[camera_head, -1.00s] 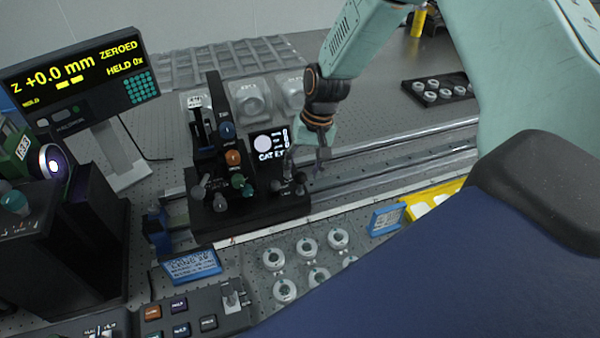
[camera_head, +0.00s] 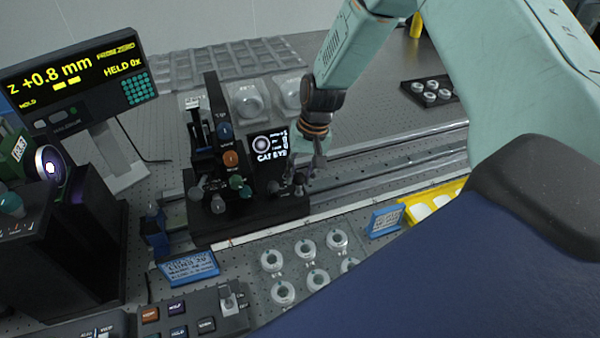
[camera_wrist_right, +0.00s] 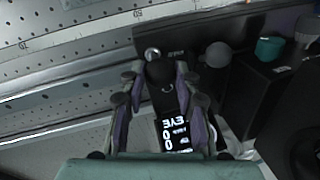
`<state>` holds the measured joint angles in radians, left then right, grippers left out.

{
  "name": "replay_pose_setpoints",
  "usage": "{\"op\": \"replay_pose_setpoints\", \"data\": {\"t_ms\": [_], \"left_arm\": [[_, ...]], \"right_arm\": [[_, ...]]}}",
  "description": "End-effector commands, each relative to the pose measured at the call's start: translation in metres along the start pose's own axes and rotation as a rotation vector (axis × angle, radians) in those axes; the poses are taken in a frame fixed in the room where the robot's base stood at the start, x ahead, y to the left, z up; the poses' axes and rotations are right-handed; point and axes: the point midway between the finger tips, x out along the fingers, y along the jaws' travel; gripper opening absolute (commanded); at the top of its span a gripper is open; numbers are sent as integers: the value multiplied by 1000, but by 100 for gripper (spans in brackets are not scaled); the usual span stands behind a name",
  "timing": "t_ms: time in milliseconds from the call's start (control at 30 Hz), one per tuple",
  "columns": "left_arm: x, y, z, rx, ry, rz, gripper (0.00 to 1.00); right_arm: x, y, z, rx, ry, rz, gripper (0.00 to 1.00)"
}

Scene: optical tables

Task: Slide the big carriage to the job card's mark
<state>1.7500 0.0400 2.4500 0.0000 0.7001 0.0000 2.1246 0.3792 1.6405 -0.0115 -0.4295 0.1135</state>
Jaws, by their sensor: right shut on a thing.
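The big carriage (camera_head: 250,212) is a black base with an upright black column, several knobs and a "CAT EYE" panel (camera_head: 268,146). It sits at the left part of the rails (camera_head: 400,158). My right gripper (camera_head: 304,181) is at the carriage's right end, shut on a dark round knob (camera_wrist_right: 160,72), which shows between the fingers in the right wrist view. Two blue-framed cards stand in front of the rail, a left card (camera_head: 188,267) and a right card (camera_head: 386,221). Their small text is unreadable. My left gripper is not in view.
The readout (camera_head: 75,78) shows "z +0.8 mm", "FROM ZERO" and "HELD 0x". A scale strip (camera_head: 300,227) runs along the front of the rail. Grey rings (camera_head: 306,249), a yellow tray (camera_head: 412,213) and a button box (camera_head: 190,318) lie in front. The rails right of the carriage look clear.

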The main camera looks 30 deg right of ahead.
Motion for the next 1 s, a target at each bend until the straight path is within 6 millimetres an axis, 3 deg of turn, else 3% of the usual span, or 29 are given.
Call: {"op": "replay_pose_setpoints", "data": {"t_ms": [133,667,1000], "left_arm": [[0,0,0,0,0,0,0],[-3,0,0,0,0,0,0],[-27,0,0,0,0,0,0]], "right_arm": [[0,0,1,1,-3,0,0],[-2,4,0,2,-5,-1,0],[-13,46,-8,5,-4,-2,0]]}}
